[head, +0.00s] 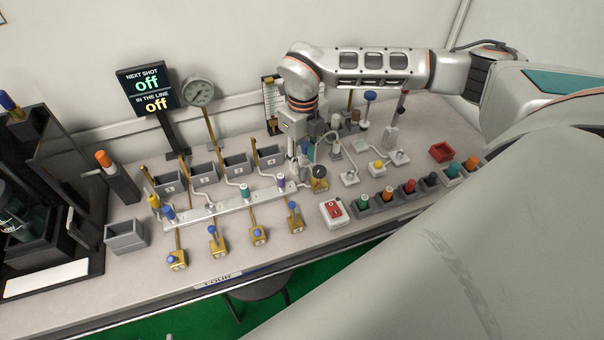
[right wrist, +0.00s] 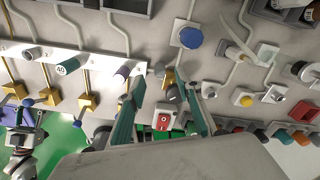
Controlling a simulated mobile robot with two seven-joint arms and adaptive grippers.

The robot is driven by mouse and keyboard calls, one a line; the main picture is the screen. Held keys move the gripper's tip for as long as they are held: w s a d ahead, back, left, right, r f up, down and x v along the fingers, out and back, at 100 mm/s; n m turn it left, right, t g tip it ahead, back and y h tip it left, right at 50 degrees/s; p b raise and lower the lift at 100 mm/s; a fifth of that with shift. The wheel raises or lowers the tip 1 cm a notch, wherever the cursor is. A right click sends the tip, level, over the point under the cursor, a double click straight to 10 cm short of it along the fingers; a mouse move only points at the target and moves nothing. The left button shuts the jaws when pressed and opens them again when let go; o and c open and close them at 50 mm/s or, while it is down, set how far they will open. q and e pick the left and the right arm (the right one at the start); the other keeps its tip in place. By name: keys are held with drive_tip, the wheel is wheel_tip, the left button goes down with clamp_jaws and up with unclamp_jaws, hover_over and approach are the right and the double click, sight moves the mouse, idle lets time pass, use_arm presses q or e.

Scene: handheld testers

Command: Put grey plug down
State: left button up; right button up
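My right gripper (head: 302,165) points down at the right end of the pale rail (head: 232,203). In the right wrist view its two teal-padded fingers (right wrist: 165,92) stand apart. A dark grey round-topped piece (right wrist: 173,95) shows between them, with brass (right wrist: 168,78) beside it; I cannot tell if it is the plug or a fixed knob, and no finger clearly touches it. A dark grey plug (head: 432,180) stands in the row of holders at the right. What looks like my left gripper (right wrist: 22,120) is at the left edge of the right wrist view, its fingers unclear.
Teal (head: 244,191) and purple (head: 281,182) plugs stand on the rail. Brass blocks with blue knobs (head: 258,235) line its front. A red-switch box (head: 333,211), a red tray (head: 441,152) and white button boxes (head: 377,167) are close on the right. A grey bin (head: 125,236) stands left.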

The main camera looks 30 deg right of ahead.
sight(303, 169)
drive_tip(key=shift+f, duration=1.9)
drive_tip(key=c, duration=1)
drive_tip(key=shift+o, duration=0.2)
drive_tip(key=shift+r, duration=0.1)
